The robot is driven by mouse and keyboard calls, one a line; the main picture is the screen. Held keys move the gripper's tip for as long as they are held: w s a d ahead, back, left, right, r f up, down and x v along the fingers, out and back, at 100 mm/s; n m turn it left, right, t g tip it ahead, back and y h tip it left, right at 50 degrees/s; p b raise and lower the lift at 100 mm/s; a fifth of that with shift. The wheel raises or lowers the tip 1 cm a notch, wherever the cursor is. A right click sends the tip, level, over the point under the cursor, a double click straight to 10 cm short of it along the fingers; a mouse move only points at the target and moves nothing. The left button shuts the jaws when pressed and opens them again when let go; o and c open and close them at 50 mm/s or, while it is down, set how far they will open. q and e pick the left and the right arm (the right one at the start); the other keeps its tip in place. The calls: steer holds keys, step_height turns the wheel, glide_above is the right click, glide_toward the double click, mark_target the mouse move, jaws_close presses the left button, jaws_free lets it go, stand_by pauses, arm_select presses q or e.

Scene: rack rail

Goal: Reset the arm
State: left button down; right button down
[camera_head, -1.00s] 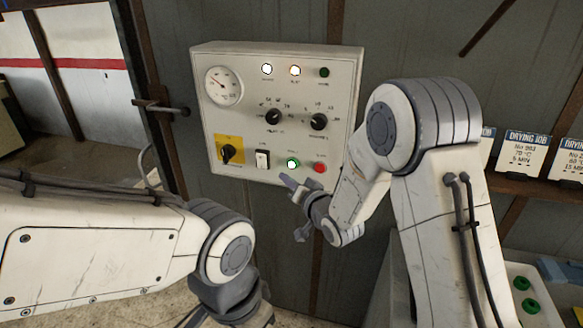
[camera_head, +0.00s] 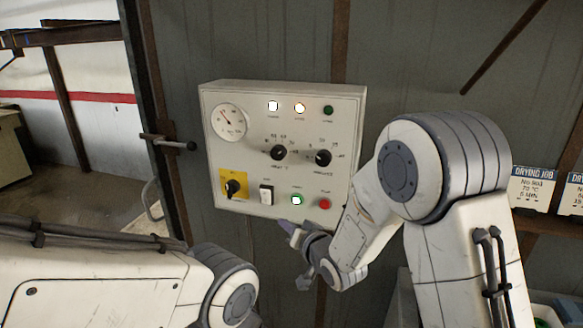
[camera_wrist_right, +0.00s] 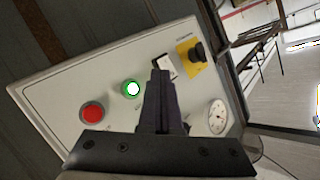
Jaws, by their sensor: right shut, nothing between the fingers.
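My right arm (camera_head: 430,170) reaches in from the right toward a white control panel (camera_head: 240,150) on the grey wall. My right gripper (camera_head: 287,227) is shut and empty, just below the panel's lower edge in the head view. In the right wrist view the closed fingers (camera_wrist_right: 160,85) point toward the panel, overlapping its lower part near the white rocker switch (camera_wrist_right: 165,66). I cannot tell contact. The lit green button (camera_head: 296,200) and red button (camera_head: 325,204) are uncovered. My left arm (camera_head: 110,285) shows at lower left; its gripper is out of view.
The panel carries a gauge (camera_head: 229,120), two black knobs, a yellow-plated rotary switch (camera_head: 233,186) and three lamps, two lit. A door handle (camera_head: 175,144) juts out at left. Drying job cards (camera_head: 532,188) stand on a shelf at right.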

steer(key=s+d+f+n+g+h+b, duration=0.1)
steer(key=s+n+g+h, duration=0.1)
steer(key=s, duration=1)
steer(key=s+d+f+n+g+h+b, duration=0.1)
steer(key=s+d+f+n+g+h, duration=0.1)
steer(key=s+g, duration=0.5)
steer(key=s+d+f+n+g+h+b, duration=0.1)
steer(key=s+n+g, duration=0.3)
steer(key=s, duration=1.3)
steer(key=shift+d+f+n+h+b, duration=0.3)
steer(key=shift+d+f+h, duration=0.1)
steer(key=shift+d, duration=0.1)
